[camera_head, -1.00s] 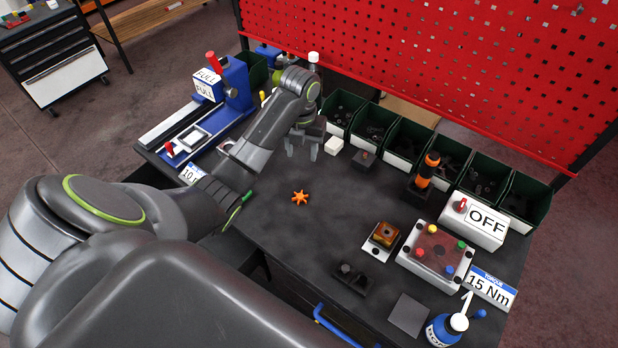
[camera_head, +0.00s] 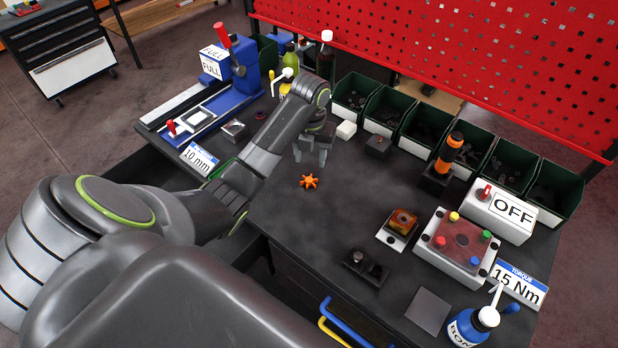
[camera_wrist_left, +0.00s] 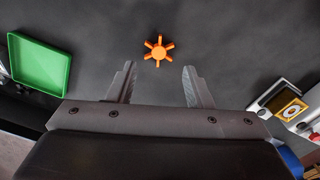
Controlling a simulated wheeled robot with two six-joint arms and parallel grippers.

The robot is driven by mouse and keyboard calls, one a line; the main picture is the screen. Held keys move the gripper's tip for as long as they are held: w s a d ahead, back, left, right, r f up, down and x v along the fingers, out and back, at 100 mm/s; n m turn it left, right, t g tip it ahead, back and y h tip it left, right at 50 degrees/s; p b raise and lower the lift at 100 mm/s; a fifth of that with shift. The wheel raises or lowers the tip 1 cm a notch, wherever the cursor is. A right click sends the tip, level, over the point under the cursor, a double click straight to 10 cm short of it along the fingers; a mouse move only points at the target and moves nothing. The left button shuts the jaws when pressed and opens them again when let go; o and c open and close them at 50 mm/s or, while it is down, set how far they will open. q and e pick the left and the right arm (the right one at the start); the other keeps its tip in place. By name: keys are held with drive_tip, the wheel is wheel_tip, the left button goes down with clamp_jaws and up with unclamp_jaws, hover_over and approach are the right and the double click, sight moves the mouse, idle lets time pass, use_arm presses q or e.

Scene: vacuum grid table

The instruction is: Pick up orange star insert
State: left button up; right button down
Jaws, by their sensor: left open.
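The orange star insert (camera_head: 309,181) lies flat on the dark table top, near the middle of its left half. In the left wrist view the star (camera_wrist_left: 158,51) lies ahead of the fingertips, between their lines and slightly beyond them. My left gripper (camera_head: 311,158) is open and empty, with its fingers pointing down just behind the star in the head view. Its two fingers (camera_wrist_left: 160,80) stand wide apart in the wrist view, and nothing is between them. The star touches neither finger. My right gripper is not in view.
Green bins (camera_head: 384,108) line the back. A blue vise-like fixture (camera_head: 240,70) is at the left. A green tray (camera_wrist_left: 40,65) shows in the wrist view. Table around the star is clear.

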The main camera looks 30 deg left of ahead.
sight(310, 177)
use_arm(q)
wheel_tip(310, 177, down, 2)
drive_tip(key=shift+f+b, duration=0.15)
drive_tip(key=shift+b, duration=0.6)
drive_tip(key=shift+w+f+b, duration=0.1)
drive_tip(key=shift+f+b, duration=0.45)
drive_tip(key=shift+f, duration=0.05)
drive_tip(key=f, duration=0.1)
drive_tip(key=f+p, duration=0.1)
drive_tip(key=f, duration=0.1)
drive_tip(key=shift+w+a, duration=0.1)
drive_tip(key=shift+w, duration=0.1)
drive_tip(key=shift+f, duration=0.4)
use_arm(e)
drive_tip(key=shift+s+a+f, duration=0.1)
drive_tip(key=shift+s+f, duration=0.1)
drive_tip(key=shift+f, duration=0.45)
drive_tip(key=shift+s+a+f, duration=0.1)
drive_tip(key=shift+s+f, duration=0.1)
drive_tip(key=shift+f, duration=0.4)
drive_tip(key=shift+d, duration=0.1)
use_arm(q)
drive_tip(key=c, duration=0.7)
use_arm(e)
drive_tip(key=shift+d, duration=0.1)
